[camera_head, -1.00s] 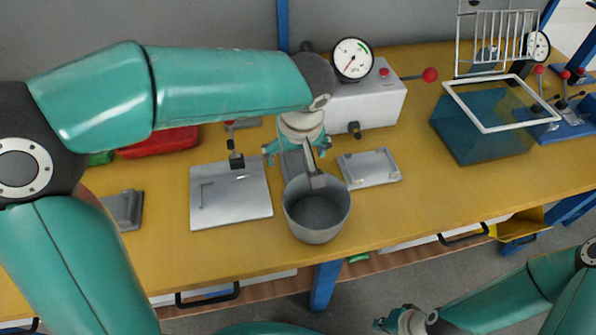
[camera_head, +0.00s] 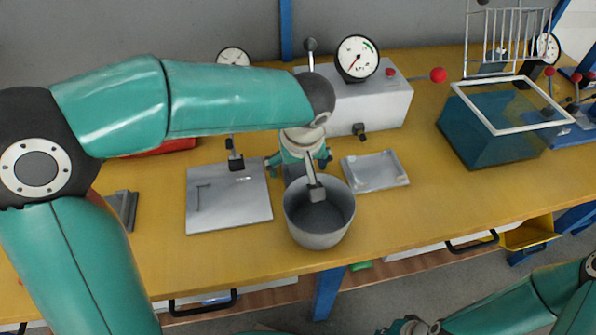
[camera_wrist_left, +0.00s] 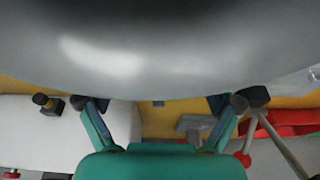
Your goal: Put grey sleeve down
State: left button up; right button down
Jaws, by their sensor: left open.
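The grey sleeve (camera_head: 303,232), a wide open-topped cup shape, appears upright near the front edge of the yellow workbench. My left gripper (camera_head: 297,165) is open right behind it, at its far side. In the left wrist view the sleeve (camera_wrist_left: 150,60) fills the top as a blurred curved grey surface. The two open fingertips of the left gripper (camera_wrist_left: 160,104) show just below it, one at each side; whether they touch it I cannot tell. A grey block on a bar shows over the sleeve's opening. My right gripper (camera_head: 408,327) is partly cut off at the bottom edge.
A flat grey plate (camera_head: 230,208) lies left of the sleeve, and a small metal tray (camera_head: 388,178) lies right of it. A white box with a gauge (camera_head: 380,100) stands behind. A blue tank with a white frame (camera_head: 480,135) is further right. The bench front right is clear.

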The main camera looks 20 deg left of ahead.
pick_arm(q)
jog(key=shift+f, duration=0.15)
dwell(0.4)
jog(key=c, duration=1.4)
